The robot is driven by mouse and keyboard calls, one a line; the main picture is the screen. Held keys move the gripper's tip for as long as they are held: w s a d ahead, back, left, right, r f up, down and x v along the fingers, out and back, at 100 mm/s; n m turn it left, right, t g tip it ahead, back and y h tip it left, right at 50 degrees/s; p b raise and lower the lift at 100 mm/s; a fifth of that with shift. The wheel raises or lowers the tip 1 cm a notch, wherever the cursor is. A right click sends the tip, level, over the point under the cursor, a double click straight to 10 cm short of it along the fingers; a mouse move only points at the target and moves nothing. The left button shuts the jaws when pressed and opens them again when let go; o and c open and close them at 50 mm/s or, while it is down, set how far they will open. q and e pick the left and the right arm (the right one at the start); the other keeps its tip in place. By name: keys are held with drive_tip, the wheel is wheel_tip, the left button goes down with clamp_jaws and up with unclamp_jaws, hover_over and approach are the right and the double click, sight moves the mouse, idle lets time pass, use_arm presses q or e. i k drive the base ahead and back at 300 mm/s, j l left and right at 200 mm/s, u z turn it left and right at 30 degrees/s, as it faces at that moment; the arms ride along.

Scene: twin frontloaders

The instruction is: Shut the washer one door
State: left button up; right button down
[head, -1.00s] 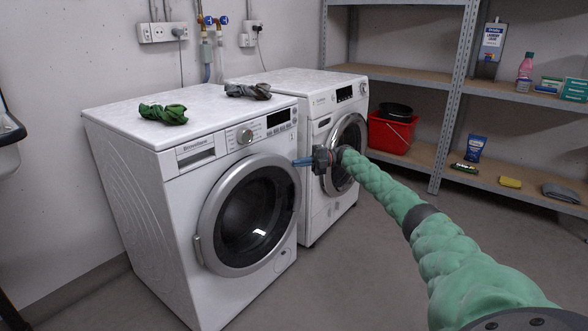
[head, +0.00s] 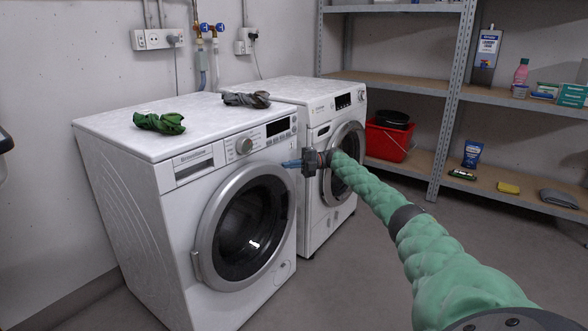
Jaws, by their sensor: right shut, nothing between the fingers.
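Two white front-loading washers stand side by side; I cannot tell from a label which is washer one. The nearer washer (head: 150,215) has a round door with a grey ring (head: 207,225), dark glass and a handle at its left edge. This door looks flush or nearly flush with the front; I cannot tell if it is latched. The farther washer (head: 312,235) has a similar round door (head: 352,138), partly hidden by my right arm. My right gripper (head: 285,164) is shut and empty, its blue fingertips by the nearer door's upper right edge. Contact is unclear. My left gripper is out of view.
A green cloth (head: 159,122) and a grey cloth (head: 246,99) lie on the washer tops. Metal shelving (head: 420,85) at the right holds a red bucket (head: 388,141), bottles and boxes. The floor in front of the washers is open.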

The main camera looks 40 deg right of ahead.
sight(245, 226)
drive_tip(key=l, duration=0.65)
drive_tip(key=k+l, duration=0.15)
drive_tip(key=l, duration=0.5)
